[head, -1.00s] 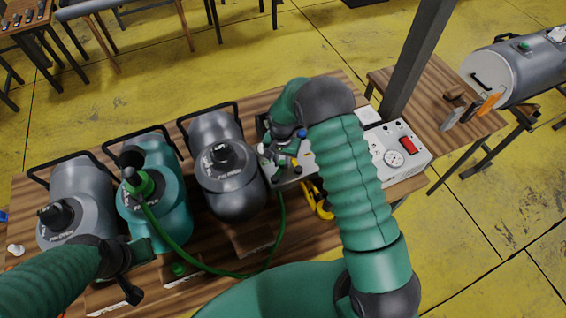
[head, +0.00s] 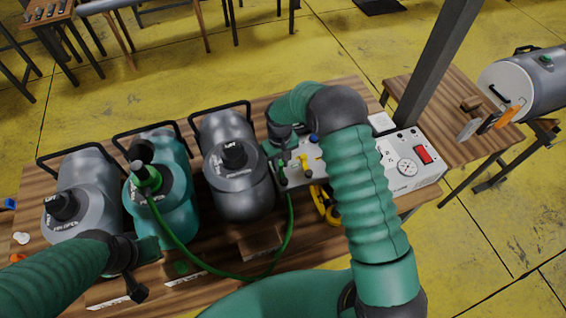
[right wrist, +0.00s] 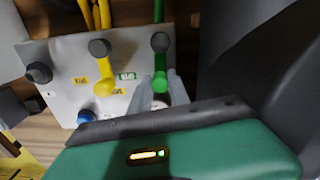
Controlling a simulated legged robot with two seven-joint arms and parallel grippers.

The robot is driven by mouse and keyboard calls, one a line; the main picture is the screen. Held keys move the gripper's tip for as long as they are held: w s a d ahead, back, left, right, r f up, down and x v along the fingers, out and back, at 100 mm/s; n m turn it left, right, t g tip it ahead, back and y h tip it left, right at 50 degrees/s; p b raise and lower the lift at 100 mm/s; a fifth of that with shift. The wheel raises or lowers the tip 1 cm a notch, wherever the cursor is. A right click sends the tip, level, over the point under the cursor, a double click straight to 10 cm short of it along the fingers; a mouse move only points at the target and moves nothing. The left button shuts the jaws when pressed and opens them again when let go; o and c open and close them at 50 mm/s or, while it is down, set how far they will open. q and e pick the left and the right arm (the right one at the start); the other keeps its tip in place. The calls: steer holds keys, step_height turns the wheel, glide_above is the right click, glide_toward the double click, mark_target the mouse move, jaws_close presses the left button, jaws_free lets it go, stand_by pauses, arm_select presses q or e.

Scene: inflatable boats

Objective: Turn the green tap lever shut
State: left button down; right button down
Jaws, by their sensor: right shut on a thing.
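The green tap lever (right wrist: 161,80) stands on a white valve panel (right wrist: 60,62), beside a yellow lever (right wrist: 105,78). In the right wrist view it points from a grey knob toward my gripper, roughly in line with its green hose. My right gripper (right wrist: 163,88) is shut on the lever's green end, one pale finger on each side. In the head view the panel (head: 306,180) is partly covered by my right arm, and the green lever cannot be made out. My left gripper (head: 130,272) hangs at the lower left near the teal canister; its jaws are unclear.
Grey canisters (head: 240,180) and a teal canister (head: 175,205) stand left of the panel. A green hose (head: 215,274) loops along the bench front. A white box with a red switch (head: 423,154) and a dark post (head: 440,60) are to the right.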

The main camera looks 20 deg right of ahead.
steer(key=shift+w+a+r+n, duration=0.15)
steer(key=shift+w+a+n, duration=0.05)
steer(key=shift+n, duration=0.3)
steer(key=c, duration=1.5)
jaws_free()
steer(key=shift+o, duration=1.3)
steer(key=shift+a, duration=0.1)
step_height(320, 180, up, 16)
steer(key=b, duration=0.2)
steer(key=shift+r, duration=0.25)
